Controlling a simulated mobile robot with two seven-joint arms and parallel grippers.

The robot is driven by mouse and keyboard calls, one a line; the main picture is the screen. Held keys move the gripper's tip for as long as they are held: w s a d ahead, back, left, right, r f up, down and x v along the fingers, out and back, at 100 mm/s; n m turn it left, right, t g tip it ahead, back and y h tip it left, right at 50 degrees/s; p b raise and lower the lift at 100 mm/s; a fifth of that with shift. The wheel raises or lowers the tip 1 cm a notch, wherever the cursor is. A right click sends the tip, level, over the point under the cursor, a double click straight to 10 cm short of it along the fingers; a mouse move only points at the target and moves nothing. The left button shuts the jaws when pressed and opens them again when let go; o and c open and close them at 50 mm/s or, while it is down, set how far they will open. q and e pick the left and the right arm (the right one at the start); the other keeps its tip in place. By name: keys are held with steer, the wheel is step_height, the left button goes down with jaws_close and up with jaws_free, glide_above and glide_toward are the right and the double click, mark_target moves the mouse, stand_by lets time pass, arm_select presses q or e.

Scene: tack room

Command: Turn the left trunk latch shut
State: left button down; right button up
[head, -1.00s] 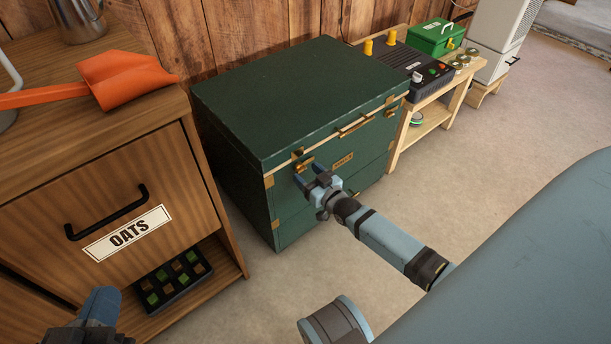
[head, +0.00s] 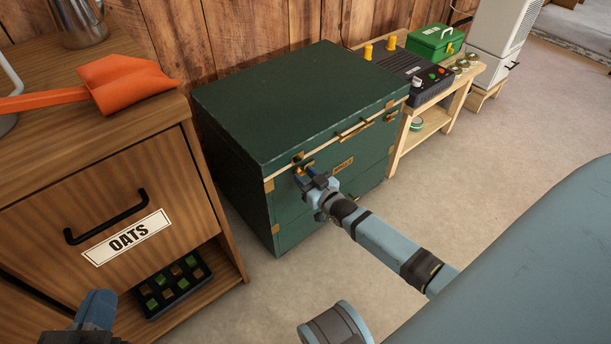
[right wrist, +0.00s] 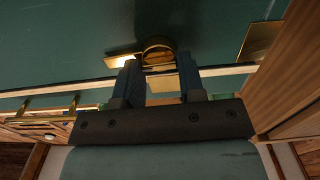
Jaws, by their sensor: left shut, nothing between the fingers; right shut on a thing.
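The dark green trunk (head: 290,105) stands with its lid down and brass fittings along its front. Its left latch (head: 297,160) is a brass piece at the lid seam near the left front corner, partly hidden by my fingers. My right gripper (head: 305,176) is shut on this latch. In the right wrist view the rounded brass latch (right wrist: 157,45) shows at the tips of the blue fingers (right wrist: 158,76). I cannot tell exactly how far the latch is turned. The right latch (head: 390,116) is untouched. My left gripper (head: 98,305) is shut and empty at the lower left.
A wooden cabinet with an OATS drawer (head: 105,190) stands left of the trunk, an orange scoop (head: 122,82) on top and a black tray (head: 172,285) below. A low wooden bench (head: 432,125) stands right of it. The floor in front is clear.

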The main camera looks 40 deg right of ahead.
steer(key=shift+r+n+p, duration=0.2)
steer(key=shift+n+p, duration=0.7)
steer(key=n+p, duration=0.2)
steer(key=n, duration=0.1)
steer(key=shift+a+f, duration=0.1)
steer(key=n+p, duration=0.1)
steer(key=n, duration=0.3)
steer(key=shift+f+p, duration=0.15)
steer(key=shift+p, duration=0.2)
steer(key=n, duration=0.3)
steer(key=shift+a+f+n, duration=0.1)
steer(key=shift+n, duration=0.3)
arm_select(q)
steer(key=r, duration=0.2)
steer(key=r+n+t, duration=0.1)
steer(key=r+t, duration=0.1)
steer(key=r, duration=0.1)
steer(key=shift+s+r+n, duration=0.3)
steer(key=shift+s+r, duration=0.05)
steer(key=shift+s, duration=0.05)
arm_select(e)
steer(key=n, duration=0.4)
steer(key=shift+f+n, duration=0.1)
steer(key=shift+n, duration=0.3)
arm_select(q)
steer(key=shift+w, duration=0.1)
